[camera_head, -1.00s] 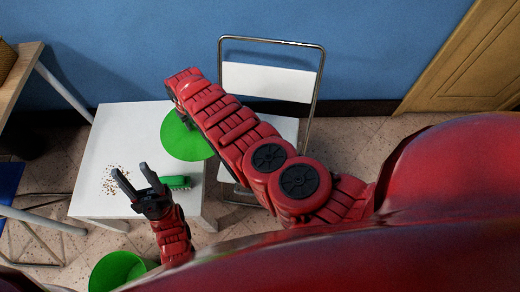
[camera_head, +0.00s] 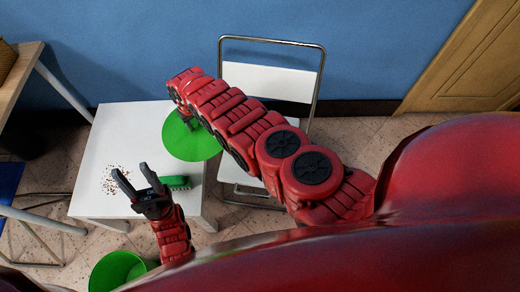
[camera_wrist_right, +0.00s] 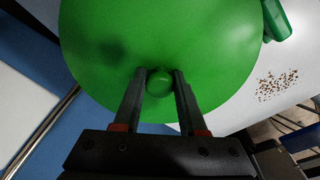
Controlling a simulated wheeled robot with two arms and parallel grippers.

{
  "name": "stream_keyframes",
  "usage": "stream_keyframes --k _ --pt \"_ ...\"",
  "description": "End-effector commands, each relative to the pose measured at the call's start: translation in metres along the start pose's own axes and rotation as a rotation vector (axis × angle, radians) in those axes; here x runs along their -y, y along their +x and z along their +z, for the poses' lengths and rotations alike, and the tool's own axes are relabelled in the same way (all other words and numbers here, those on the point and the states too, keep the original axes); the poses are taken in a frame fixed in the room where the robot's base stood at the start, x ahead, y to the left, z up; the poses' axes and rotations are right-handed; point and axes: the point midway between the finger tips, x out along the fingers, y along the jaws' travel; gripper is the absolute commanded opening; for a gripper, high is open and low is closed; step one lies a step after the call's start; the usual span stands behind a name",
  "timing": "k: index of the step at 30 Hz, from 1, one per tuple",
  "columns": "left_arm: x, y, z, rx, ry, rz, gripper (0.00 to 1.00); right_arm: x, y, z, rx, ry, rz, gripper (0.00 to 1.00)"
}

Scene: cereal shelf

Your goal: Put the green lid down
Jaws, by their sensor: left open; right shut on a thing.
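The green lid (camera_head: 196,146) is a round disc over the right part of the white table in the head view. It fills the top of the right wrist view (camera_wrist_right: 150,35), where its round knob (camera_wrist_right: 159,81) sits between my right gripper's fingers. My right gripper (camera_wrist_right: 159,88) is shut on that knob. In the head view my right arm partly covers the lid, and I cannot tell whether the lid touches the table. My left gripper (camera_head: 130,178) is open and empty above the table's front part, left of the green brush.
The white table (camera_head: 130,125) bears a scatter of brown crumbs (camera_head: 113,180) and a green brush (camera_head: 176,182). A green bin (camera_head: 118,270) stands on the floor in front. A white folding chair (camera_head: 268,85) is behind right; a blue chair (camera_head: 10,180) is left.

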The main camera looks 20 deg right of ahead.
Motion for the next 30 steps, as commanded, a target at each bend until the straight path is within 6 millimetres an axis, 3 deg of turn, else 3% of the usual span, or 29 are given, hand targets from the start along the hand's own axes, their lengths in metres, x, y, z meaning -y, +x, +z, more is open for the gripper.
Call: stream_keyframes --k 17,30 --pt "0.0 -0.001 0.0 0.0 0.0 0.0 0.5 -0.004 0.009 0.005 -0.004 0.02 -0.002 0.0" --pt "0.0 -0.002 0.0 0.0 0.0 0.0 0.5 -0.016 0.017 0.02 -0.001 0.059 0.004 0.0"
